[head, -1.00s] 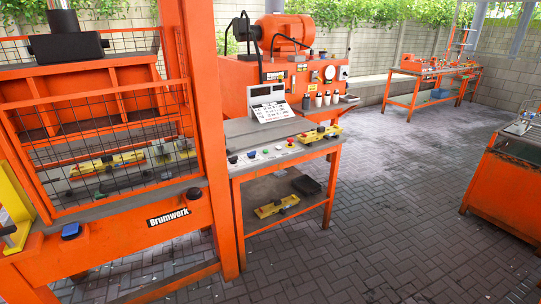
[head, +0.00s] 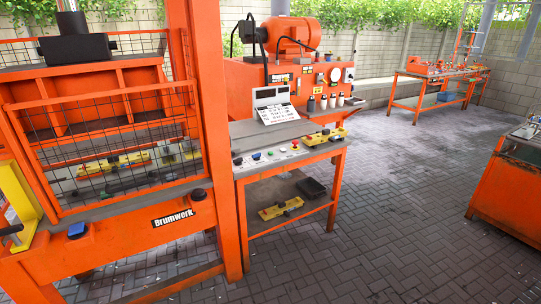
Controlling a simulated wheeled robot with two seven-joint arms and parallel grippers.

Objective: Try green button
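A small green button (head: 270,153) sits in a row of controls on the front edge of the grey-topped orange table, in the middle of the head view. A blue button (head: 256,156) is just left of it, and a red button (head: 295,143) is to its right. Dark knobs are at the left end of the row. Neither of my grippers shows in the head view, so nothing of mine touches the button.
The orange press (head: 170,240) with a wire-mesh guard fills the left. The table (head: 290,128) carries a sign (head: 274,106) and a yellow fixture (head: 324,137). The paved floor (head: 400,220) is clear in front and right. An orange bench (head: 505,190) stands at right.

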